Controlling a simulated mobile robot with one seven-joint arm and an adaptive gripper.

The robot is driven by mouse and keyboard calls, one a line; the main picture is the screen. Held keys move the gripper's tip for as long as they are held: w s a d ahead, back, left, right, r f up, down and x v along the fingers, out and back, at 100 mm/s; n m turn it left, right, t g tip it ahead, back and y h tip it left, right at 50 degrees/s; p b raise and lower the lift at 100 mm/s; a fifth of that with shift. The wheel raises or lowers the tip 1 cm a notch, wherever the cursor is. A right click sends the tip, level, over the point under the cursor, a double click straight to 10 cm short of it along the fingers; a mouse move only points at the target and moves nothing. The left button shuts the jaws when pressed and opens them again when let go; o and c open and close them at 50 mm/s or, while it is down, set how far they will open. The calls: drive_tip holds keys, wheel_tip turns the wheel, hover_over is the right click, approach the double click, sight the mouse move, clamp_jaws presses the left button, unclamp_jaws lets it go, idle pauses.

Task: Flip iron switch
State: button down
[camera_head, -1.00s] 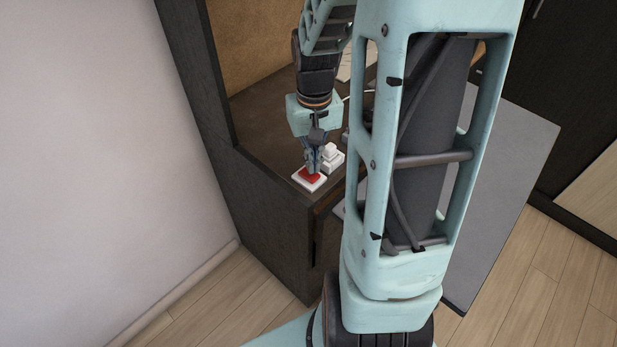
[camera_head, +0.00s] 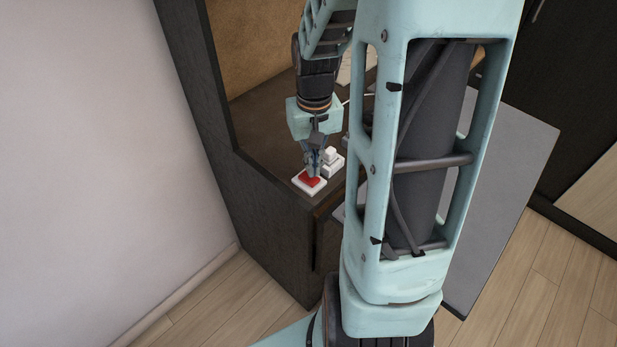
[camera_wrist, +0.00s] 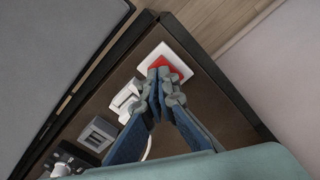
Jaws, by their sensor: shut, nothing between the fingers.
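The switch is a white square plate with a red rocker (camera_head: 309,181) near the front corner of the dark vanity top. It also shows in the wrist view, with its red part (camera_wrist: 170,66) at the fingertips. My gripper (camera_head: 314,171) is shut and empty, pointing down with its tips at the red rocker. In the wrist view, my gripper (camera_wrist: 164,78) covers part of the red. I cannot tell whether the tips press on it. No lettering that names the switch is readable.
A white stepped object (camera_head: 332,160) stands right beside the switch. A grey square device (camera_wrist: 98,134) and a black item (camera_wrist: 68,160) lie further along the vanity top (camera_head: 262,140). A grey panel (camera_head: 500,190) is at the right. A wall is at the left.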

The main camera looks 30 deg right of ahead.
sight(313, 179)
drive_tip(key=shift+f+b, duration=1.05)
drive_tip(key=shift+f, duration=0.3)
idle(0.8)
drive_tip(key=shift+r+p, duration=2.95)
drive_tip(key=shift+r, duration=0.6)
drive_tip(key=shift+w, duration=0.1)
